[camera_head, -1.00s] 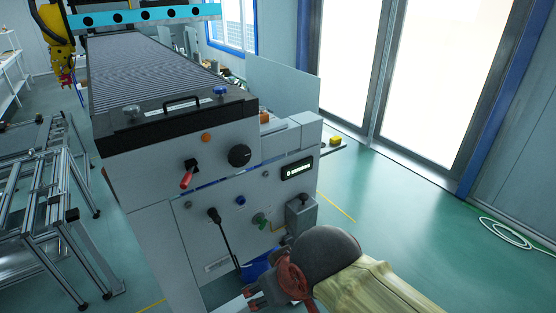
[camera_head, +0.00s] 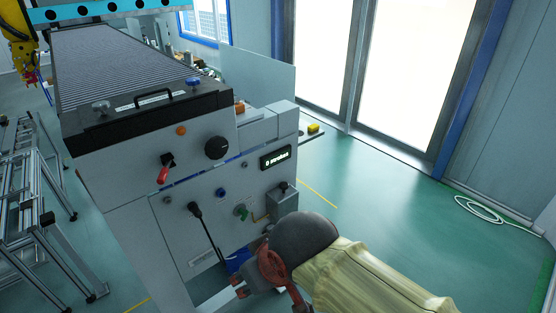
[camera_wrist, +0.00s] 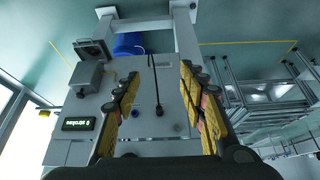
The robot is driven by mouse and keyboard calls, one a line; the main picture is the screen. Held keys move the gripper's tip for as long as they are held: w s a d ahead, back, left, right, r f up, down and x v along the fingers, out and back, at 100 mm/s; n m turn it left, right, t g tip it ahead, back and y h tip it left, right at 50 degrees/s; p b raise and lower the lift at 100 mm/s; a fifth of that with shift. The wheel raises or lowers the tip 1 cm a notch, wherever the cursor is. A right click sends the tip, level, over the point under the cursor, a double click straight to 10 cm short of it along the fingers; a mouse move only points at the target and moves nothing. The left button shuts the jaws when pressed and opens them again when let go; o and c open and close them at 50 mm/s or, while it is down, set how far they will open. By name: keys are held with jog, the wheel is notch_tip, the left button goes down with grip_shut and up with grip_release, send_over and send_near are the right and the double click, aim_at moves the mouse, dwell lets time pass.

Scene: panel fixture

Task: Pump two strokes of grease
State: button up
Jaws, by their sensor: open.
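The grey machine panel (camera_head: 225,180) carries a long black lever (camera_head: 207,232) that slants down to the right from a thick black upper end. A small display (camera_head: 275,158) at the panel's upper right reads "0 strokes". My gripper (camera_head: 240,286) is low in front of the panel, its fingers partly hidden by its own body. In the wrist view its yellow-padded fingers (camera_wrist: 160,108) are wide apart and empty. The lever (camera_wrist: 153,75) shows between them in the picture, apparently beyond the fingertips. The display (camera_wrist: 77,124) is also at the left there.
A red-handled switch (camera_head: 166,170), a black knob (camera_head: 217,148) and a blue button (camera_head: 220,193) are on the panel. A grey box (camera_head: 284,199) and a green fitting (camera_head: 241,211) are right of the lever. A blue container (camera_wrist: 129,46) stands beneath.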

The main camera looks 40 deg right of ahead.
jog(key=c, duration=1)
grip_shut()
dwell(0.6)
